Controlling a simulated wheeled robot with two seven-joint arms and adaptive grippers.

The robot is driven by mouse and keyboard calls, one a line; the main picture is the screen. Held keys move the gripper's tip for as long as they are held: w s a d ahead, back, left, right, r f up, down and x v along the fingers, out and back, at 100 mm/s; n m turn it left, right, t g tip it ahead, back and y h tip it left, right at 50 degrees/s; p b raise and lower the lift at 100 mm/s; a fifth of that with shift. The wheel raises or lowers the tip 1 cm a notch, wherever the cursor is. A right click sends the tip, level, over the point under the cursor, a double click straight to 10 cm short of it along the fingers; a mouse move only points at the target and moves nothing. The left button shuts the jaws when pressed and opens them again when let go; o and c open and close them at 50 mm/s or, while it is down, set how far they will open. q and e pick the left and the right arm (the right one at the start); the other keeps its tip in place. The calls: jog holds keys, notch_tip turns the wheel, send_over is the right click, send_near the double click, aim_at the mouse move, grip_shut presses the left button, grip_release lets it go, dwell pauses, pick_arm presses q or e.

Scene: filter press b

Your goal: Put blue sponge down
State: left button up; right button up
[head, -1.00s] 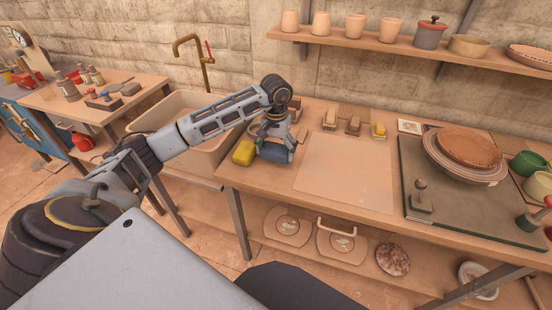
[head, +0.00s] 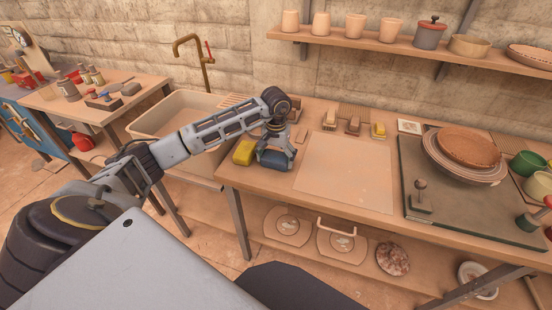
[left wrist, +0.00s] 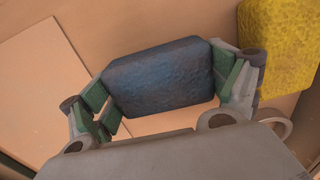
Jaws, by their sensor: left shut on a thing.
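The blue sponge (head: 275,159) is at the left part of the work table, in the head view. My left gripper (head: 275,148) comes down on it from above and is shut on it. In the left wrist view the blue sponge (left wrist: 160,76) fills the space between the two fingers of the left gripper (left wrist: 165,82), with green pads at both ends. It is at or just above the tabletop; I cannot tell whether it touches. A yellow sponge (head: 244,152) lies close to its left and also shows in the left wrist view (left wrist: 280,45). My right gripper is not in view.
A pale square board (head: 345,172) lies just right of the blue sponge. Several small brushes or blocks (head: 354,124) stand behind it. A sink (head: 180,120) with a brass tap (head: 190,50) is to the left. A dark mat (head: 425,190) with stacked plates (head: 467,150) is further right.

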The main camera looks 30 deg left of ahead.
pick_arm(q)
jog(key=shift+f, duration=0.1)
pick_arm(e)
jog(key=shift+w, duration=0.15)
pick_arm(q)
jog(key=o, duration=0.7)
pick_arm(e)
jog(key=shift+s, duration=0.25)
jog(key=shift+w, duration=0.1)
